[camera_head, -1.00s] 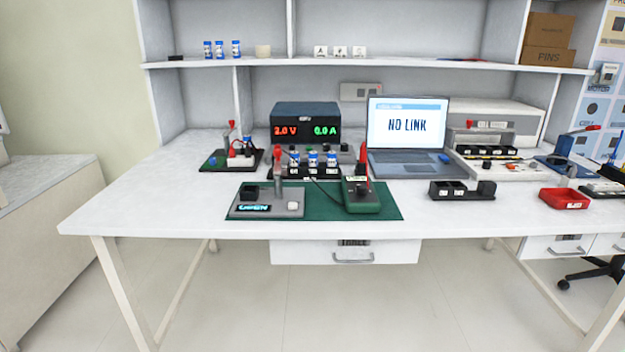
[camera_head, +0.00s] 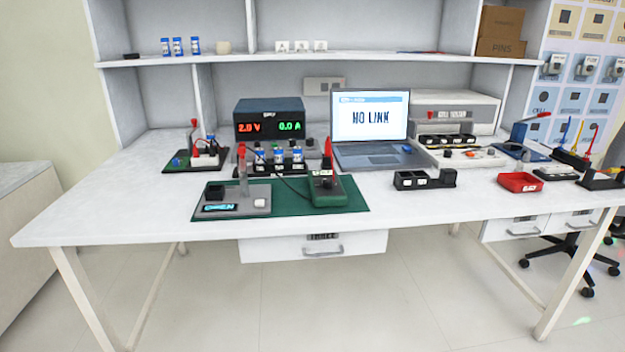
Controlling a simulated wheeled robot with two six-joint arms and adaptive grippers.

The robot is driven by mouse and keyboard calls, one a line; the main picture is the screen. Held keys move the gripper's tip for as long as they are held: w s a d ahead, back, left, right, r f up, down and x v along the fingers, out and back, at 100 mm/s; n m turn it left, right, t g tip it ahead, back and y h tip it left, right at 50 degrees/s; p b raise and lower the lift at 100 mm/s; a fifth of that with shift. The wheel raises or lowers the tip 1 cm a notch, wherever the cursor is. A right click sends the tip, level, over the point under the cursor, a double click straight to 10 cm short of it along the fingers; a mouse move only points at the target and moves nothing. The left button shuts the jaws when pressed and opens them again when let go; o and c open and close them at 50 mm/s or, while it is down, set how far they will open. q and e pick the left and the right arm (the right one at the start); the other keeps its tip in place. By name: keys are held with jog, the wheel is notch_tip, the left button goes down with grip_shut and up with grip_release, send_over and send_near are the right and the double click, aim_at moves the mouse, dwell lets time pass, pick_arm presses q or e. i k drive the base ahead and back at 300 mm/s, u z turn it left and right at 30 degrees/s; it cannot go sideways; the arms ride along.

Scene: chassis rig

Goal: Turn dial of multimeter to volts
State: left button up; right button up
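The multimeter looks to be the green handheld unit (camera_head: 333,192) at the right of a dark green mat (camera_head: 290,226) near the table's front edge. A dark dial or knob and a red upright part show on it, and a dark cable runs to its left side. Its dial setting is too small to read. Neither of my grippers shows in the view.
A grey fixture (camera_head: 228,205) reading OPEN sits on the mat's left. Behind are a power supply (camera_head: 268,118) showing 2.0 V and 0.0 A, and a laptop (camera_head: 368,118) reading NO LINK. Floor in front is clear.

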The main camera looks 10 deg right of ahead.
aim_at(327, 182)
jog(key=k, duration=0.55)
jog(key=z, duration=0.75)
jog(key=i, duration=0.35)
jog(key=z, duration=0.5)
jog(key=i, duration=1.35)
jog(key=u, duration=0.9)
